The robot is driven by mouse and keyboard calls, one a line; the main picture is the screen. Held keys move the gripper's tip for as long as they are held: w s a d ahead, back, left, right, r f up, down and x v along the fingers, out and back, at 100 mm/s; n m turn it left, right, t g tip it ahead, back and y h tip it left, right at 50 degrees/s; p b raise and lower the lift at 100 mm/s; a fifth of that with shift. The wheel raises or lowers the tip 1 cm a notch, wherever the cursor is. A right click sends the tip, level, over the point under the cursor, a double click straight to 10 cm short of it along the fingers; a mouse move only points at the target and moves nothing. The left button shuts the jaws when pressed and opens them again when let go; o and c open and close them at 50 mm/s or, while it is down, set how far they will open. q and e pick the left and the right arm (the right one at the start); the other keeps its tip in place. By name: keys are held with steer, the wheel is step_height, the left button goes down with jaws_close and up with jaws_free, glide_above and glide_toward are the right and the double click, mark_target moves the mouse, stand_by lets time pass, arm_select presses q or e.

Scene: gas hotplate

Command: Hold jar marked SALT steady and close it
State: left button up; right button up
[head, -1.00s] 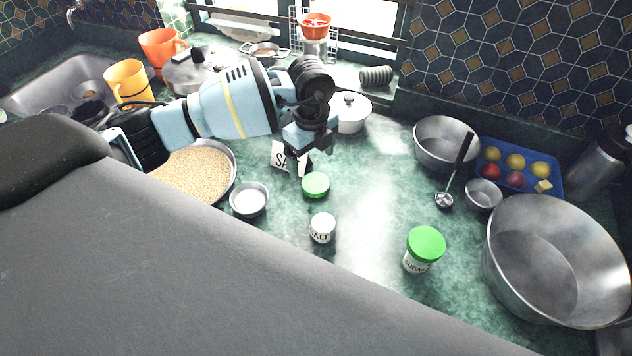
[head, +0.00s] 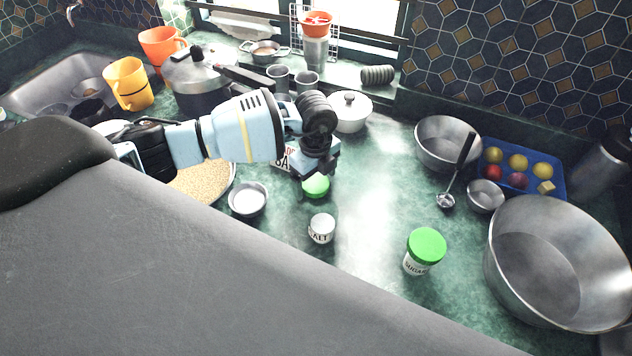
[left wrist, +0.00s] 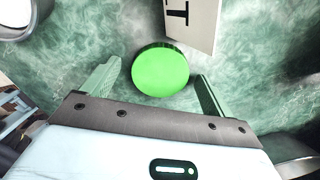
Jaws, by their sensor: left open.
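The small white jar marked SALT (head: 321,230) stands upright on the counter, without a green lid on it. A loose green lid (head: 316,189) lies on the counter behind the jar, partly covered by my left gripper (head: 312,176). In the left wrist view the lid (left wrist: 161,72) lies between the two spread fingertips of the left gripper (left wrist: 157,76). The gripper is open and holds nothing. Whether its fingers touch the lid I cannot tell. My right gripper is in neither view.
A lettered white card (head: 281,158) stands beside the gripper. A small bowl of white contents (head: 248,199) is left of the jar. A green-lidded SUGAR jar (head: 425,248) and a large metal pot (head: 556,262) are to the right. The counter between the two jars is clear.

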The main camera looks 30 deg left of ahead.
mark_target(315, 182)
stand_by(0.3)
arm_select(q)
steer(key=c, duration=1.1)
steer(key=shift+o, duration=0.2)
step_height(315, 182, up, 10)
steer(key=shift+p, duration=0.35)
